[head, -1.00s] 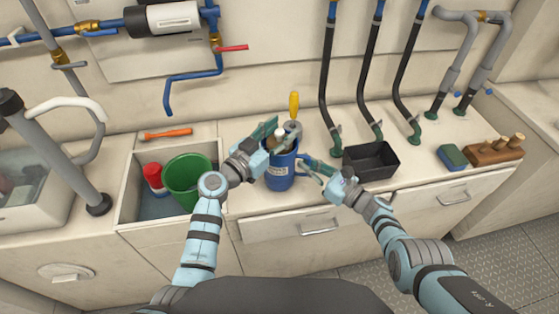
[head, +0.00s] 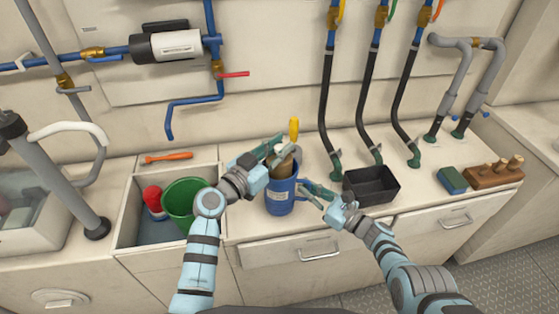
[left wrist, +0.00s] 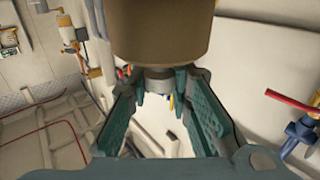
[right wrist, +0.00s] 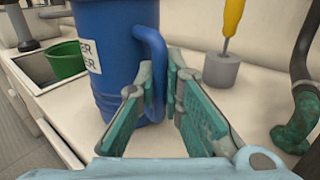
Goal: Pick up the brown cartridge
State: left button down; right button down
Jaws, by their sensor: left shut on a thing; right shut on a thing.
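The brown cartridge (head: 284,167) sticks up out of the top of the blue canister (head: 279,203); its lower part is hidden inside. My left gripper (head: 271,150) is shut on the cartridge at its top end. In the left wrist view the cartridge's wide brown body (left wrist: 162,32) fills the top, with a narrower grey end between the fingers. The canister stands upright on the counter with a white label. My right gripper (head: 305,190) is shut on the canister's handle, which shows in the right wrist view (right wrist: 153,58).
A yellow-handled tool (head: 294,127) stands behind the canister. A black bin (head: 371,188) is to the right, with black hoses (head: 366,108) behind it. A sink recess with a green bucket (head: 183,199) and a red-lidded container is to the left. An orange tool (head: 168,158) lies behind it.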

pick_arm(q)
notch_tip(320, 180, up, 25)
pick_arm(e)
jog(key=c, duration=1.6)
grip_release()
jog(key=shift+c, duration=0.2)
pick_arm(q)
jog(key=shift+f, duration=0.1)
pick_arm(e)
jog(key=shift+d, duration=0.1)
